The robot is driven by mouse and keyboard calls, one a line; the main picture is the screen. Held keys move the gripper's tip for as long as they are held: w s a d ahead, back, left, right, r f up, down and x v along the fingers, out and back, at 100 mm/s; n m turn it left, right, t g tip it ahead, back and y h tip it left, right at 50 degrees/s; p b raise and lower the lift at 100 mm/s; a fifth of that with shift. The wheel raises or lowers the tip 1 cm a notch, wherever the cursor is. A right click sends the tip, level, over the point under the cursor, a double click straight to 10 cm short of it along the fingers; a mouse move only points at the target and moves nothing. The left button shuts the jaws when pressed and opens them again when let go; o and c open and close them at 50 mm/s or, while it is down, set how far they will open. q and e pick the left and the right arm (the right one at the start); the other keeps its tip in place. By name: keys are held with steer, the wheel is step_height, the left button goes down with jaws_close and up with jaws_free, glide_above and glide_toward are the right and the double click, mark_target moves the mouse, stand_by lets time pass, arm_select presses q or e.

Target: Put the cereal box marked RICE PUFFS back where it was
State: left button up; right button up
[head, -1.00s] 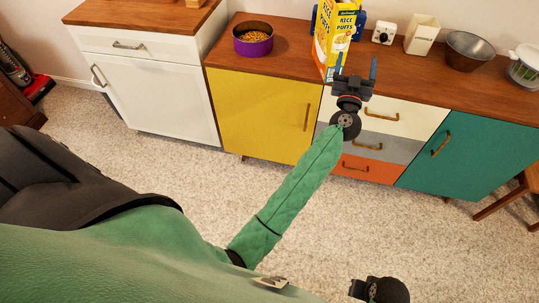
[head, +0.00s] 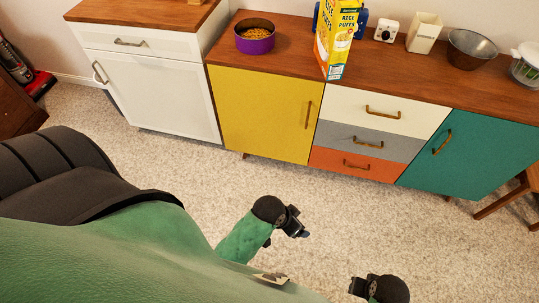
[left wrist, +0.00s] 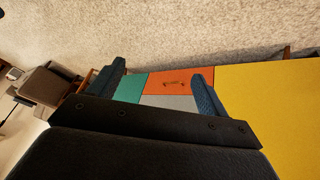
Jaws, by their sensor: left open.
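The yellow RICE PUFFS cereal box (head: 337,38) stands upright on the wooden top of the sideboard (head: 290,64), near its front edge above the drawers. Its upper end is cut off by the top of the head view. My left gripper (head: 303,232) is low over the carpet, well away from the box. In the left wrist view my left gripper (left wrist: 160,77) has its two fingers spread with nothing between them. Part of my right gripper (head: 358,287) shows at the bottom of the head view, and its fingers cannot be made out.
A purple bowl of cereal (head: 255,37) stands left of the box. A blue object (head: 359,24) is partly hidden behind the box. To the right are a small white device (head: 385,31), a cream container (head: 424,33) and a metal bowl (head: 471,48). Carpet in front is clear.

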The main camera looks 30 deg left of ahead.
arm_select(q)
steer(key=s+a+f+n+g+y, duration=0.2)
steer(key=s+a, duration=0.2)
steer(key=s, duration=0.4)
steer(key=shift+a+g+y, duration=0.3)
steer(key=shift+a+g, duration=0.05)
steer(key=shift+g, duration=0.05)
stand_by(0.5)
